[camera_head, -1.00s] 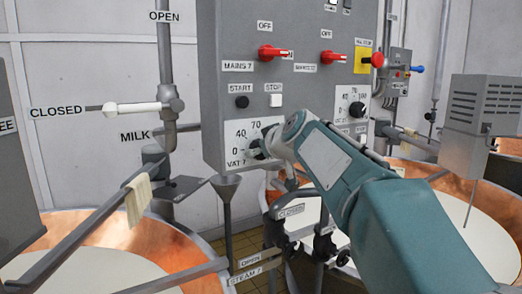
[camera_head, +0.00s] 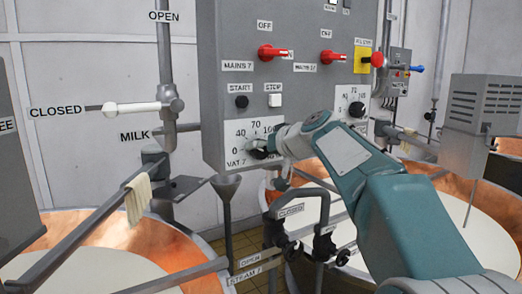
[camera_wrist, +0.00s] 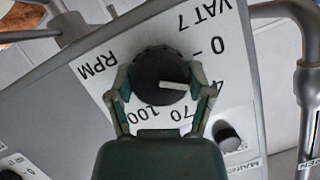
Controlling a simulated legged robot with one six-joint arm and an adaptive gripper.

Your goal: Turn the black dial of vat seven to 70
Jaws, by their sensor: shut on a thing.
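The black dial (camera_wrist: 160,75) of vat seven sits on a white scale plate (camera_wrist: 95,68) marked 0, 40, 70, 100 and RPM. In the wrist view its white pointer line points right, toward the 40 mark. The 70 mark lies below and to the right of the dial there. My gripper (camera_wrist: 162,92) is shut on the dial, one finger on each side. In the head view the dial (camera_head: 257,153) shows only in part, because my gripper (camera_head: 265,146) covers much of it. The VAT 7 plate (camera_head: 236,130) is on the grey panel's lower left.
Above are START (camera_head: 242,101) and STOP (camera_head: 275,100) buttons and red switches (camera_head: 271,52). A second dial (camera_head: 356,109) is on the right of the panel.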

